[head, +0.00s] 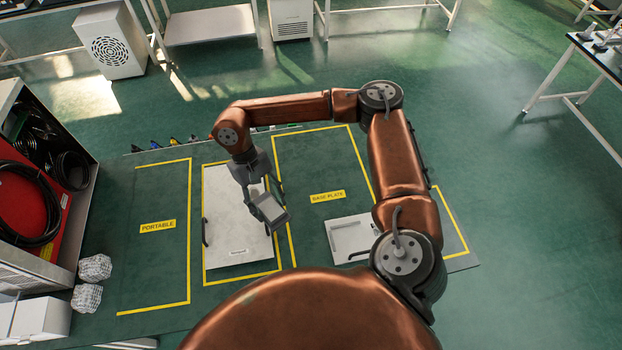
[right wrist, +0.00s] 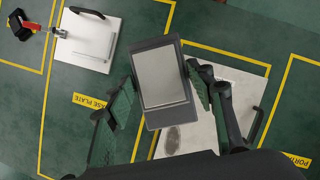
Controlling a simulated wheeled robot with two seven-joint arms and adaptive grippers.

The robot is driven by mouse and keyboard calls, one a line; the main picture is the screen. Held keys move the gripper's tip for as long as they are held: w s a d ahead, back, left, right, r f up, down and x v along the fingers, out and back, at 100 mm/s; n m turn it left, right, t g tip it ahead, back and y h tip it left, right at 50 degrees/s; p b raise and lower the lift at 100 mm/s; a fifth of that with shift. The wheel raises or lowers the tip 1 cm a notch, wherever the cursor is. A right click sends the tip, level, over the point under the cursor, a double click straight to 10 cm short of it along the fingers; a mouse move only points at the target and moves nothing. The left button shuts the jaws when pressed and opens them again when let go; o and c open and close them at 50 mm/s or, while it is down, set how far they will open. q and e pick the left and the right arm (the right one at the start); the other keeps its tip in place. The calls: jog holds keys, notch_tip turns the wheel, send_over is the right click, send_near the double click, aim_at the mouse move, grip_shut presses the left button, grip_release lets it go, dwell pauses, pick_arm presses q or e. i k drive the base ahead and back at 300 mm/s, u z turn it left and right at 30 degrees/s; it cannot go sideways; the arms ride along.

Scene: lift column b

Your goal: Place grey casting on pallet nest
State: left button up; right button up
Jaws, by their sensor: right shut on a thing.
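The grey casting (head: 270,209) is a box-like block with a paler flat face. My right gripper (head: 259,197) is shut on it, above the white plate (head: 225,225). In the right wrist view the casting (right wrist: 163,78) lies between the two dark finger pads, with the white plate (right wrist: 202,138) behind it. A dark oval mark (right wrist: 172,140) shows on that plate, partly hidden by the casting. I cannot tell which part is the pallet nest. My left gripper is not in view.
A second white plate (head: 345,240) with a dark handle lies in the base plate zone, partly behind my arm. A red-handled tool (right wrist: 28,27) lies near it. The portable zone (head: 155,260) is clear. An open cabinet (head: 35,200) stands at left.

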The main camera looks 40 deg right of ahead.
aim_at(349, 236)
jog(key=k, duration=0.5)
jog(key=u, duration=0.45)
jog(key=i, duration=0.6)
jog(key=z, duration=1.2)
